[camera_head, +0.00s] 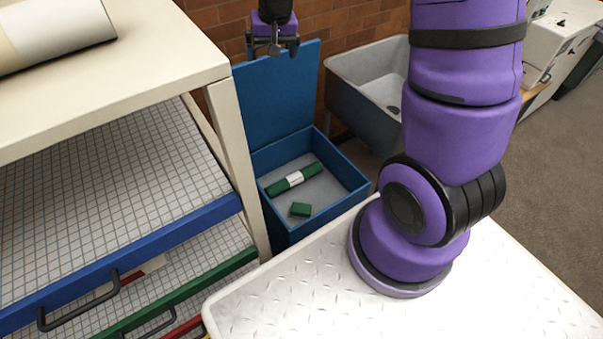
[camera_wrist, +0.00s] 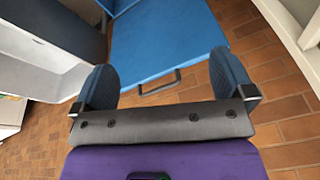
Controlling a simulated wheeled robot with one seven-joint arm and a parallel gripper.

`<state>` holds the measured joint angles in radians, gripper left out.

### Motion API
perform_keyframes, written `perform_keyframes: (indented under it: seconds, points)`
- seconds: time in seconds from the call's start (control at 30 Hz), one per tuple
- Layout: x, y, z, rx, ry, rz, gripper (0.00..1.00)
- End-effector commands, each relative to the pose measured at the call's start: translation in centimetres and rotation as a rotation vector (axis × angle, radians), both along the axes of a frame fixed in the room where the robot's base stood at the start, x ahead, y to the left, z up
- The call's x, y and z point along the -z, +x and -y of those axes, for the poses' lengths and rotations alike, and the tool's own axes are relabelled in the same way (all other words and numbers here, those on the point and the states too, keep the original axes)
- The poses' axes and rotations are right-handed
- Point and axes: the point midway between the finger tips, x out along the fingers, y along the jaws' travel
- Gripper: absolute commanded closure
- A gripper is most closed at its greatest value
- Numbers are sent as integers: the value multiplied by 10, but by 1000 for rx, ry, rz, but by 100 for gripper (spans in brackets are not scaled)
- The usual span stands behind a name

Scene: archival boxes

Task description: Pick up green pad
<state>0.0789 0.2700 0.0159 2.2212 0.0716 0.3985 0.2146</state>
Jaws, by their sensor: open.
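The green pad (camera_head: 300,210) is a small green block lying on the grey floor of the open blue box (camera_head: 352,176), near its front. A green roll with a white band (camera_head: 292,180) lies behind it in the same box. My gripper (camera_head: 274,47) is open and empty, high above the box in front of its raised blue lid (camera_head: 275,95). In the wrist view my gripper (camera_wrist: 160,88) has its two fingers wide apart, with a blue panel and a dark handle (camera_wrist: 160,85) beyond them. The pad is not visible in the wrist view.
A cream shelf unit (camera_head: 225,75) with gridded, coloured-front drawers stands left of the box, close to it. A grey sink (camera_head: 365,80) stands to the right behind it. A brick wall (camera_head: 220,30) is at the back. A beige roll (camera_head: 55,30) lies on the shelf top.

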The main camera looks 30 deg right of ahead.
Motion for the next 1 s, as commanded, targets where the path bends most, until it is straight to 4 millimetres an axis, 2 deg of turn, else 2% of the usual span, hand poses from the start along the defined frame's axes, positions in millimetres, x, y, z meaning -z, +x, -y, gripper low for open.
perform_keyframes:
  seconds: [0.03,0.2,0.37,0.5,0.77,1.0]
  points:
    - [20,8,2,15,5,-17,0]
    - [78,29,9,65,17,-46,0]
    - [137,42,15,113,26,-74,0]
    - [191,48,20,155,33,-99,0]
    - [297,42,29,236,43,-145,0]
    - [396,17,33,310,47,-187,0]
